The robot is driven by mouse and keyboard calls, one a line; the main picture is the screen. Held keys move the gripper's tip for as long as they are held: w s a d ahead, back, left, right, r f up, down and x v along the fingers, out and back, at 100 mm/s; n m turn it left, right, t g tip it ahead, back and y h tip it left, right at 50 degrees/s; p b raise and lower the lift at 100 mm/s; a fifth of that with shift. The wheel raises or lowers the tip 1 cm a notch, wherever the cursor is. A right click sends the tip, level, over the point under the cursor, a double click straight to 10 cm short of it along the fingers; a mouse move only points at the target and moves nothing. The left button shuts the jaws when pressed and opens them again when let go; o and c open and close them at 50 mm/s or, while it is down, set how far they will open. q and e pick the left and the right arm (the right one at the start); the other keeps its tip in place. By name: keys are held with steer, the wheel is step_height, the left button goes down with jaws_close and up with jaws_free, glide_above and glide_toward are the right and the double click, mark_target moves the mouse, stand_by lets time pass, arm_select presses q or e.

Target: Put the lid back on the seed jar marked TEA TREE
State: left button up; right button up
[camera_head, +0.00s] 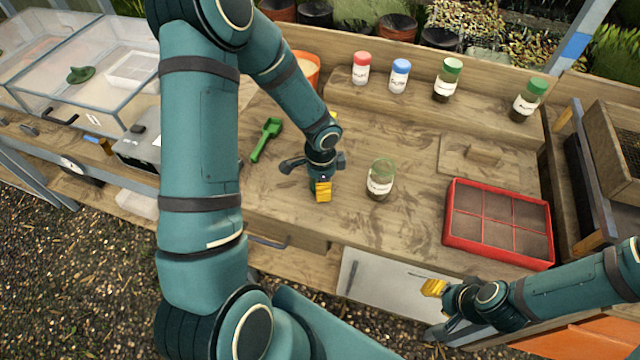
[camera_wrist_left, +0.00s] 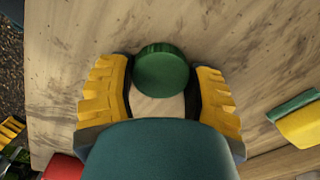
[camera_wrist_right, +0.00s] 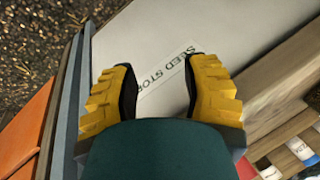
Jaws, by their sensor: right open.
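An open glass jar (camera_head: 380,180) with a white label stands upright on the bench, dark contents low inside. Its label is too small to read. My left gripper (camera_head: 322,192) is low over the bench, left of the jar. In the left wrist view a round green lid (camera_wrist_left: 162,70) lies between the fingertips of my left gripper (camera_wrist_left: 162,80), close to both pads. I cannot tell whether the pads press on it. The lid is hidden in the head view. My right gripper (camera_head: 433,288) is open and empty, in front of the bench by the white cabinet door.
Jars with red (camera_head: 361,68), blue (camera_head: 400,76) and green (camera_head: 447,80) lids stand on the back shelf, another green-lidded jar (camera_head: 527,100) to their right. A red divided tray (camera_head: 447,243) sits right of the open jar. A green scoop (camera_head: 266,139) lies left of my left gripper.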

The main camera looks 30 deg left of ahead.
arm_select(q)
steer(key=shift+c, duration=0.3)
step_height(320, 180, up, 10)
steer(key=p, duration=0.2)
stand_by(0.3)
